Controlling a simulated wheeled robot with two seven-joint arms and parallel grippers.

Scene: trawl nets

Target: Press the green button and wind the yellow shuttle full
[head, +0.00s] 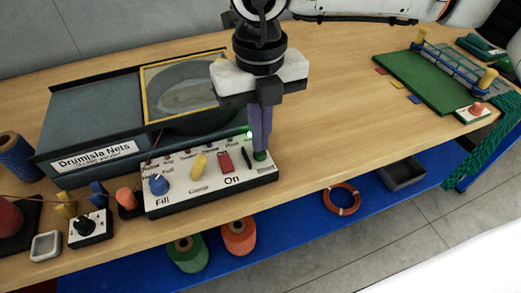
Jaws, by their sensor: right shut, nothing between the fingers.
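The winder (85,115) labelled Drumisla Nets stands at the left of the bench, with a white control panel (185,195) along its front. My right gripper (260,151) points down at the panel's right end. Its fingers are shut with nothing between them, and the tips are at the green button (260,156), partly covering it; I cannot tell whether it is pressed in. A small green light (249,134) glows beside the fingers. A small yellow piece (65,204), possibly the yellow shuttle, is at the left; its winding cannot be made out. My left gripper is out of view.
The panel carries a blue knob (158,185), a yellow lever (198,164) and a red switch (225,161). A black-knobbed box (89,228) and blue spool (17,155) are at left. A green board (430,80) lies at right. The middle bench is clear.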

